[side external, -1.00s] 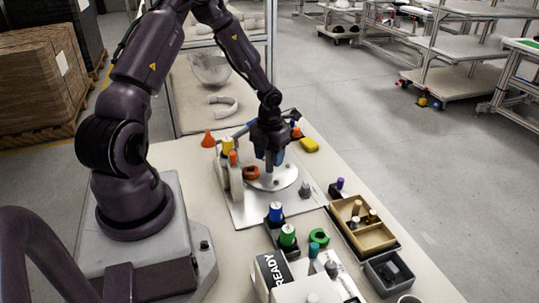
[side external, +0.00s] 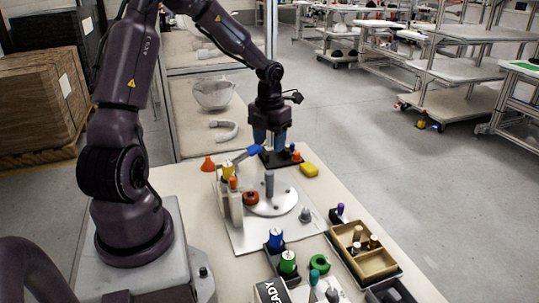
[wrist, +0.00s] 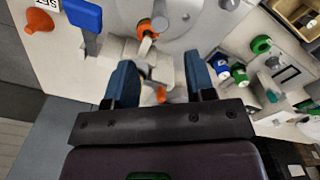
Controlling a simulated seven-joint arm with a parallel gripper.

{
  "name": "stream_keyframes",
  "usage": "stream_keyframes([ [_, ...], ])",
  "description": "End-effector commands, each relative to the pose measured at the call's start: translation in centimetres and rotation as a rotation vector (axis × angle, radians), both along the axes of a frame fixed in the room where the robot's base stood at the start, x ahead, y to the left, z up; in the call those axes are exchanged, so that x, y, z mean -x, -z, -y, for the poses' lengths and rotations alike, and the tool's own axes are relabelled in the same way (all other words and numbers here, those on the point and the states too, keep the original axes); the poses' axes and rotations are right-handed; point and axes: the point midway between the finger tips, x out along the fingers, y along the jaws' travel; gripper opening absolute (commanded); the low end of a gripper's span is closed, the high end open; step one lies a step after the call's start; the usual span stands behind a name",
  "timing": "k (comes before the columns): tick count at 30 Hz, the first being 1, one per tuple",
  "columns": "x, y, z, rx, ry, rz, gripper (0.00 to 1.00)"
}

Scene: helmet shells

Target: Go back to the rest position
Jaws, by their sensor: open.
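My gripper (side external: 269,146) is raised above the far part of the table, behind the round white disc (side external: 285,200) on the metal plate (side external: 245,236). A grey post (side external: 269,184) stands on the disc, clear of the gripper. In the wrist view the two blue fingers of my gripper (wrist: 160,88) are spread apart. Nothing is held between them. An orange-tipped part (wrist: 145,30) and a white bracket show beyond the fingers, lower down.
Blue-topped (side external: 275,238) and green-topped (side external: 288,263) cylinders stand at the front. A tan tray (side external: 378,264) with small parts lies at right. The air around the gripper is clear.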

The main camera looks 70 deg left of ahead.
Motion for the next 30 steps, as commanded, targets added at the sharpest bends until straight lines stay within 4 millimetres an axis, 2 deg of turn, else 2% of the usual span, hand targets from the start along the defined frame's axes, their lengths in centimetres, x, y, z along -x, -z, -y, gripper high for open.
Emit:
stream_keyframes([
  [3,0.0,-0.6,0.0,-0.001,0.001,0.002,0.50],
  [13,0.0,-0.6,0.0,0.001,-0.007,0.001,0.50],
  [17,0.0,-0.6,0.0,0.001,-0.123,0.000,0.50],
  [20,0.3,-0.4,0.4,0.015,-0.339,-0.013,0.50],
  [23,1.6,0.0,0.9,0.027,-0.642,-0.052,0.50],
  [26,2.8,-0.6,1.6,0.002,-0.950,-0.076,0.50],
  [30,4.0,-2.4,3.2,-0.061,-1.358,-0.070,0.50],
])
